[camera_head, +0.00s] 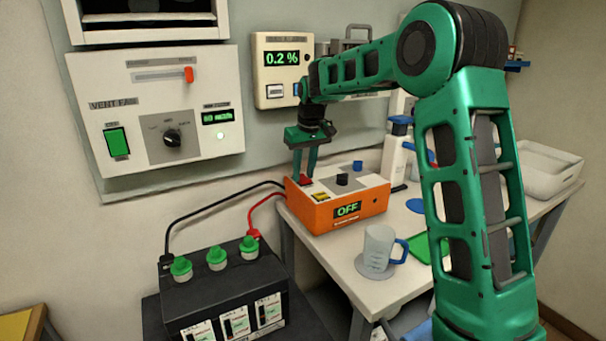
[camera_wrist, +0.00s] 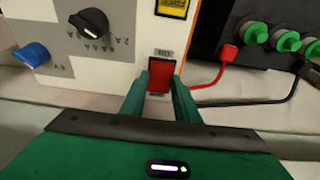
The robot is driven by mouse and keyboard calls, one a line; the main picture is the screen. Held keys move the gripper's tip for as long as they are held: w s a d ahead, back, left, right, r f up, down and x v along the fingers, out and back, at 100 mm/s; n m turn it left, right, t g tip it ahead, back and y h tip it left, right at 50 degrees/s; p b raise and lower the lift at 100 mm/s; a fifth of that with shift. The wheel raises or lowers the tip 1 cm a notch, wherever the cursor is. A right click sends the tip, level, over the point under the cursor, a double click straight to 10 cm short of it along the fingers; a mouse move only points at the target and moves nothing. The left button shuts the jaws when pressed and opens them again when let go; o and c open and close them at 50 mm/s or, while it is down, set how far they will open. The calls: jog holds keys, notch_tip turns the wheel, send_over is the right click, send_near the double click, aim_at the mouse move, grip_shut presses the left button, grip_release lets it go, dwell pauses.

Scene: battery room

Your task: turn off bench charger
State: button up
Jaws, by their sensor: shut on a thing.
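The orange bench charger (camera_head: 370,203) stands on the white bench, and its front display (camera_head: 347,209) reads OFF. Its grey-white top has a black knob, a blue knob and a red rocker switch (camera_head: 305,180) at the left corner. In the wrist view the red switch (camera_wrist: 161,69) sits between my green fingertips. My gripper (camera_head: 306,167) points down over that corner, its fingers (camera_wrist: 160,88) close in on both sides of the switch. The lower part of the switch is between the fingers.
A black battery (camera_head: 225,285) with green caps stands at the lower left, joined to the charger by red and black cables. A grey mug (camera_head: 379,245) with a blue handle stands in front of the charger. The vent fan panel (camera_head: 160,110) and a 0.2 % meter (camera_head: 283,65) hang behind.

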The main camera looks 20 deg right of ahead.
aim_at(305, 179)
jog(key=shift+w+r+g, duration=0.1)
jog(key=shift+w+g, duration=0.1)
jog(key=shift+g, duration=0.2)
jog(key=o, duration=1)
jog(key=shift+o, duration=0.2)
notch_tip(305, 179, up, 11)
jog(key=s, duration=0.1)
jog(key=shift+s+f, duration=0.15)
jog(key=shift+f, duration=0.05)
jog(key=shift+d, duration=0.1)
